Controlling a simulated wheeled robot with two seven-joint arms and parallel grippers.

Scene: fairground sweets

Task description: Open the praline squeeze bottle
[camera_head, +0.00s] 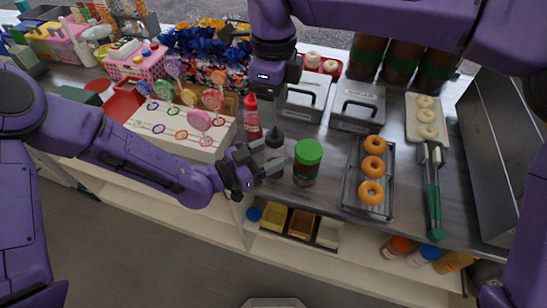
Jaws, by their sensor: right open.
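A dark squeeze bottle with a black pointed cap (275,138) stands upright on the counter, between a red squeeze bottle and a green-lidded jar. I take it for the praline bottle; no label is readable. My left gripper (271,160) reaches in from the left, its fingers on either side of the bottle's body, and seems shut on it. The cap is on, above the fingers. My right gripper (277,96) points down above and behind the bottle, open and apart from the cap; its fingertips are hard to make out.
The red squeeze bottle (251,118) and green-lidded jar (308,155) stand close by. A white lollipop stand (165,145) is left, under my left arm. Lidded metal bins (357,107) stand behind; a doughnut rack (350,185) is right.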

